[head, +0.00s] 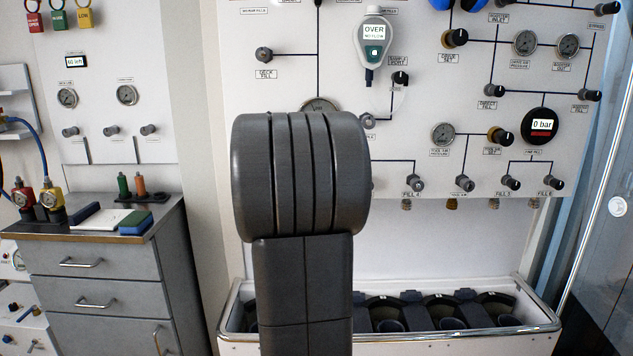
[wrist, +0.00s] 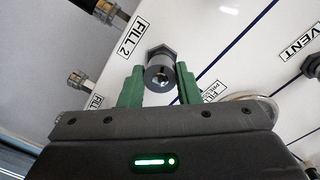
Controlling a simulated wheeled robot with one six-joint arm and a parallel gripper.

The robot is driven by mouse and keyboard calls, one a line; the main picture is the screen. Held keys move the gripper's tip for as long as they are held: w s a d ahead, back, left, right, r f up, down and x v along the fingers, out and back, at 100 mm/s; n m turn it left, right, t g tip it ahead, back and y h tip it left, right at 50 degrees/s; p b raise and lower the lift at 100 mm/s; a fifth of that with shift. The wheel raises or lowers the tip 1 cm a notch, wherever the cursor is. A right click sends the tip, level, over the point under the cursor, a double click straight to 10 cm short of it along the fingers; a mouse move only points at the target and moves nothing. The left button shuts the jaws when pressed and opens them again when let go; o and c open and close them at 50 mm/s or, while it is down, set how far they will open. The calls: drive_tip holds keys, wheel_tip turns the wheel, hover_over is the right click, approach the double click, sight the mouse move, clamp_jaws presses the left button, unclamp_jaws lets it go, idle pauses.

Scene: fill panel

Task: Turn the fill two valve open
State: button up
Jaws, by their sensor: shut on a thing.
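In the wrist view, the fill two valve (wrist: 160,72) is a dark round knob on a hexagonal base, with the FILL 2 label (wrist: 131,35) beside it. My gripper (wrist: 159,85) has two green fingers, one on each side of the knob, and is shut on it. How far the valve is turned cannot be told. In the head view my own dark arm stands in the middle and hides the gripper and this valve.
A fill knob (head: 415,183) and others sit right of my arm on the panel's lower edge. A gauge (wrist: 245,108) and the VENT label (wrist: 298,47) are close to my gripper. Below the panel is an open-topped trough (head: 540,322). A grey drawer cabinet (head: 100,262) stands left.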

drive_tip(key=shift+a+n+t+h+p, duration=0.15)
drive_tip(key=shift+n+p, duration=1)
drive_tip(key=shift+n, duration=2.4)
drive_tip(key=shift+d+n+t+h+p, duration=0.15)
drive_tip(key=shift+n+p, duration=0.95)
drive_tip(key=shift+n, duration=2.45)
drive_tip(key=shift+a, duration=0.1)
drive_tip(key=o, duration=1)
drive_tip(key=shift+c, duration=0.2)
drive_tip(key=shift+s, duration=0.1)
